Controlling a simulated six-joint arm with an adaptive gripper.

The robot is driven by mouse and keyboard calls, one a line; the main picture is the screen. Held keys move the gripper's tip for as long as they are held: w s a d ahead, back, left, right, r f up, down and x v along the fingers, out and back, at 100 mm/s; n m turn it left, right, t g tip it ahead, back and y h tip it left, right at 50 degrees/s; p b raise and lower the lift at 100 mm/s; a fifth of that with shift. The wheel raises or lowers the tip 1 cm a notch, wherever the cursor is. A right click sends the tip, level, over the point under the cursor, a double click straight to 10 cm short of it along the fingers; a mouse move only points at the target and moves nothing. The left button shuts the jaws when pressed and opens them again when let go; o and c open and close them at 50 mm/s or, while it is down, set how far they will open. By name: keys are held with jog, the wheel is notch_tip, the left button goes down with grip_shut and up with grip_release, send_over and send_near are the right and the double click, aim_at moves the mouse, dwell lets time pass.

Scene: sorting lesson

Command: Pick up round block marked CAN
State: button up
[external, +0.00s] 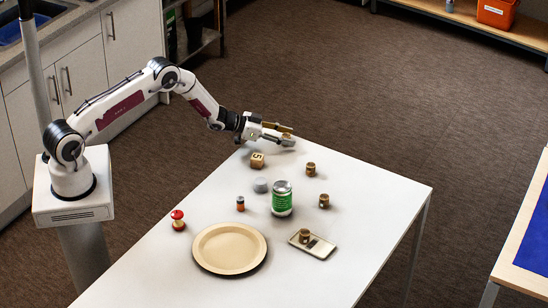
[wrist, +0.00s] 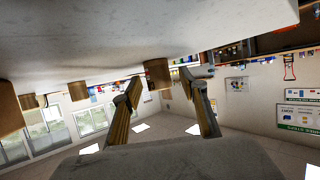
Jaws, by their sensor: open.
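Three brown round blocks are on the table: one at the back right (external: 310,169), one near the right edge (external: 324,201), and one on a flat phone-like thing (external: 304,236). Their markings are too small to read, so I cannot tell which says CAN. My gripper (external: 288,137) is open and empty at the table's far end, beyond the blocks. In the wrist view the picture is upside down; the open fingers (wrist: 161,84) show with a brown round block (wrist: 157,75) beyond them, apart from them.
A green-labelled can (external: 282,199), grey lump (external: 260,186), battery (external: 240,203), apple core (external: 178,221) and tan plate (external: 229,248) stand on the white table (external: 370,215). The table's front right is clear.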

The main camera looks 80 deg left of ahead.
aim_at(286, 135)
dwell(0.5)
jog(key=c, duration=1)
jog(key=shift+r, duration=0.15)
jog(key=shift+r, duration=4.8)
